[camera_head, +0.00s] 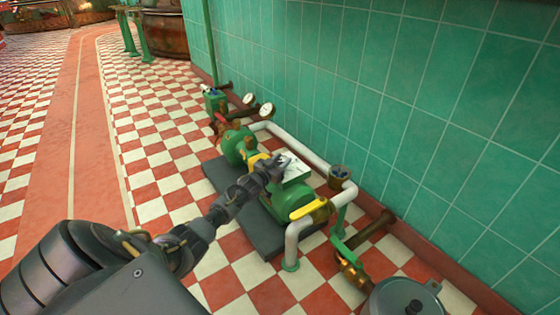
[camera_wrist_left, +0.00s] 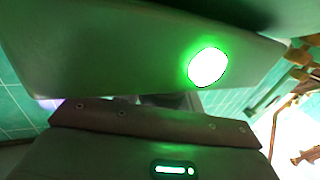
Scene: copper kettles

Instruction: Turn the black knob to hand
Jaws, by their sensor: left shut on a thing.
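A pale control box (camera_head: 297,171) sits on the green pump set by the wall. My left gripper (camera_head: 279,163) is at the box's face, reaching in from the lower left. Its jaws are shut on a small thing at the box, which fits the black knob. The knob itself is hidden by the fingers in the head view, so its setting cannot be read. In the left wrist view a dark patch (camera_wrist_left: 165,100) shows between the jaws, too dim to make out clearly. My right gripper is not in view.
A yellow guard (camera_head: 308,209), white pipes (camera_head: 312,155) and brass valves surround the box. Two gauges (camera_head: 266,110) stand behind it. A dark base plate (camera_head: 222,178) lies under the pump. A grey lidded vessel (camera_head: 392,298) is at the lower right. The checkered floor at left is clear.

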